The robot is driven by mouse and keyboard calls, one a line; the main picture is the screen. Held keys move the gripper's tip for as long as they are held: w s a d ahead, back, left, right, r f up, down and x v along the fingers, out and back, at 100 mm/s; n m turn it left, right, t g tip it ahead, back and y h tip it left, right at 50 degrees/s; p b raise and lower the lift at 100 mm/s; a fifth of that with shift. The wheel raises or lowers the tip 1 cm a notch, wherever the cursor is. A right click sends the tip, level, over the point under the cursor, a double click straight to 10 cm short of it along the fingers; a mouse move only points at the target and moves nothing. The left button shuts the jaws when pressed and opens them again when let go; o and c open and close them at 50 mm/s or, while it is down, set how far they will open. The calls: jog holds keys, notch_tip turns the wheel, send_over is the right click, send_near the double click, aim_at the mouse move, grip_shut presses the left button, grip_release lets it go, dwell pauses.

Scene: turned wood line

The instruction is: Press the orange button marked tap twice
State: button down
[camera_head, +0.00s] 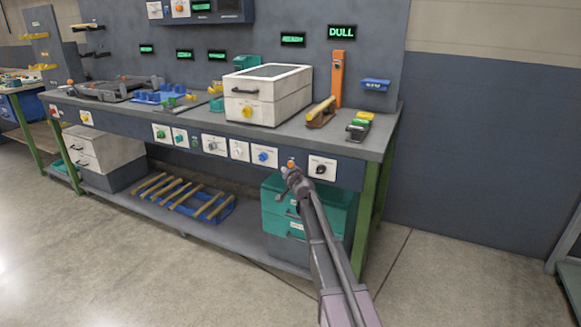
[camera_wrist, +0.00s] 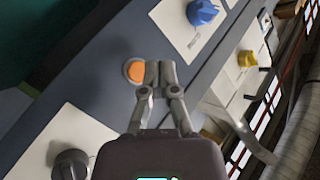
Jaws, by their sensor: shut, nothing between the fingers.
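The orange button (camera_wrist: 135,71) is round and sits on the dark front panel of the workbench. In the wrist view it shows just left of my gripper's fingertips (camera_wrist: 152,75), and part of it may be behind them. In the head view the button (camera_head: 291,163) is a small orange spot just above my gripper (camera_head: 294,172). My gripper is shut and empty, with its tips at or very near the button. I cannot tell whether they touch it. No marking can be read beside the button.
A blue knob (camera_wrist: 202,12) on a white plate is on one side of the button, and a black knob (camera_wrist: 70,165) on the other. In the head view the bench top (camera_head: 225,122) lies above the panel, with teal drawers (camera_head: 285,225) below.

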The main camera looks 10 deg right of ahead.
jog(key=shift+w+d, duration=0.55)
jog(key=shift+w, duration=0.1)
jog(key=shift+w+d, duration=0.1)
jog(key=shift+w, duration=0.1)
dwell(1.1)
jog(key=shift+w+d, duration=0.15)
jog(key=shift+w, duration=0.05)
jog(key=shift+w+d, duration=0.2)
jog(key=shift+w, duration=0.1)
dwell(1.0)
jog(key=shift+s, duration=0.15)
dwell(0.3)
jog(key=shift+s+a, duration=0.45)
jog(key=shift+s, duration=0.05)
jog(key=shift+s, duration=0.1)
jog(key=shift+s+a, duration=0.75)
jog(key=shift+s, duration=0.25)
jog(key=shift+s+a, duration=0.75)
jog(key=shift+s, duration=0.2)
